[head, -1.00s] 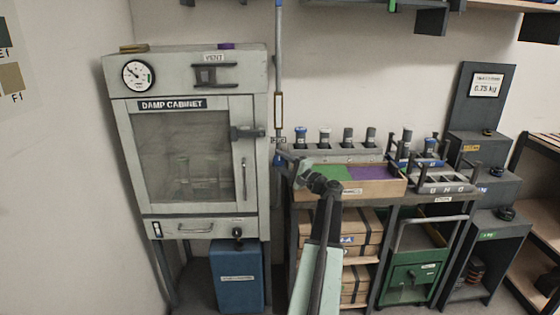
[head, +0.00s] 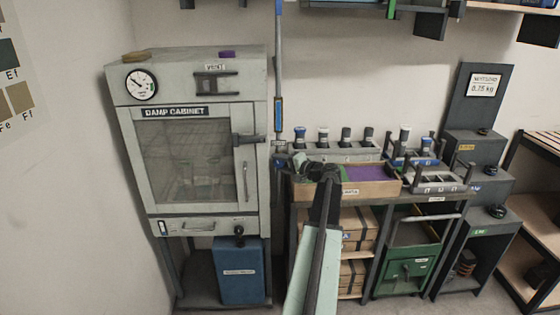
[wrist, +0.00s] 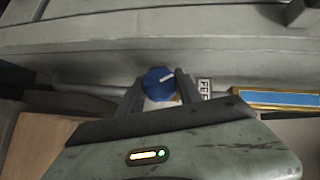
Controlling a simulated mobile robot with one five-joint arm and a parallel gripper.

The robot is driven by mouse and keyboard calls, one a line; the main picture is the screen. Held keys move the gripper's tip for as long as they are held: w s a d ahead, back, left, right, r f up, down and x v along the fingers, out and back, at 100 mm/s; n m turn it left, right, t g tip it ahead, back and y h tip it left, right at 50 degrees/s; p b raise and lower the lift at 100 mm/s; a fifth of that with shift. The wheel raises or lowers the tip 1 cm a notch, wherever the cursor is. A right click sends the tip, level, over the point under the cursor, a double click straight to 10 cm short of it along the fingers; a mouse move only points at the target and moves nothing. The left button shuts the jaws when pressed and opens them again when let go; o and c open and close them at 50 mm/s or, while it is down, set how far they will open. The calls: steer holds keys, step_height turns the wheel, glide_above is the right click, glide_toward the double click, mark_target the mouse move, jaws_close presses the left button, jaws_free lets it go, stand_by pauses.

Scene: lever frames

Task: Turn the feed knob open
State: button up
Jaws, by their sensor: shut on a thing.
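The feed knob (wrist: 157,84) is blue with a white pointer line, seen in the wrist view between my two fingers. Its line lies nearly crosswise, the right end slightly higher. My gripper (wrist: 159,88) is shut on the knob, one dark finger on each side. A partly covered feed label (wrist: 204,89) is just to the right. A framed sight window (wrist: 276,99) on the pipe shows blue; in the head view this window (head: 279,114) is blue above my gripper (head: 284,158). The knob is not clear in the head view.
The damp cabinet (head: 188,160) stands left of the vertical pipe (head: 279,60). A blue bin (head: 240,272) stands below the cabinet.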

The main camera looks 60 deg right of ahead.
stand_by(0.3)
steer(key=o, duration=1.4)
steer(key=shift+c, duration=0.2)
